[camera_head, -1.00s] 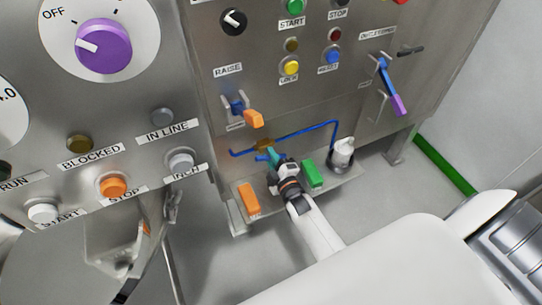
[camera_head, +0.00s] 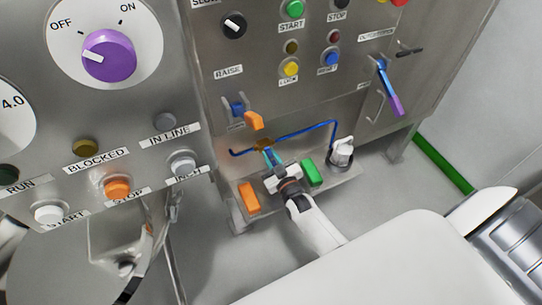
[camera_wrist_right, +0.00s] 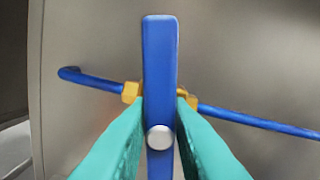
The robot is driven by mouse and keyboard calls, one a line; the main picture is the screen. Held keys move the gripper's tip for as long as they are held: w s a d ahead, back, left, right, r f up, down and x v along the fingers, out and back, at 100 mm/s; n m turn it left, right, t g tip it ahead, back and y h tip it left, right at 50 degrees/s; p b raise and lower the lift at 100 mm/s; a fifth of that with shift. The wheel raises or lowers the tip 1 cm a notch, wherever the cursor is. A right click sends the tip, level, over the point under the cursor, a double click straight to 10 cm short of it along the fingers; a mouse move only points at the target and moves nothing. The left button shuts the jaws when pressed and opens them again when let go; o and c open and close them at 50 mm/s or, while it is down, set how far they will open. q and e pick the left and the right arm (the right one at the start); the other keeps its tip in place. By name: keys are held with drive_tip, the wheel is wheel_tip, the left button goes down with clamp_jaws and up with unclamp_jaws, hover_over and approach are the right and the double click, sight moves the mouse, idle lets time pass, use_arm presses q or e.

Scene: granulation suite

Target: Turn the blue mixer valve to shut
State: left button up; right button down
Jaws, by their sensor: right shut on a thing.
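The blue mixer valve has a flat blue handle (camera_wrist_right: 160,60) on a brass body (camera_head: 264,145), set in a thin blue pipe. In the right wrist view the handle stands upright in the picture, crosswise to the pipe (camera_wrist_right: 258,122), with a round silver bolt on it. My right gripper (camera_head: 270,158) reaches the valve from below in the head view. Its teal fingers (camera_wrist_right: 158,130) are shut on the handle, one on each side. In the head view the fingers and wrist partly hide the handle.
An orange block (camera_head: 249,197) and a green block (camera_head: 313,173) flank my right wrist. A white knob (camera_head: 342,150) stands at the pipe's right end. An orange-tipped lever (camera_head: 254,120) juts out above the valve. A purple-tipped blue lever (camera_head: 389,88) is farther right.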

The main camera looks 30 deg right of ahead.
drive_tip(key=shift+m, duration=1.3)
drive_tip(key=shift+f, duration=0.1)
drive_tip(key=c, duration=1.3)
unclamp_jaws()
drive_tip(key=s, duration=1.2)
drive_tip(key=shift+a, duration=0.35)
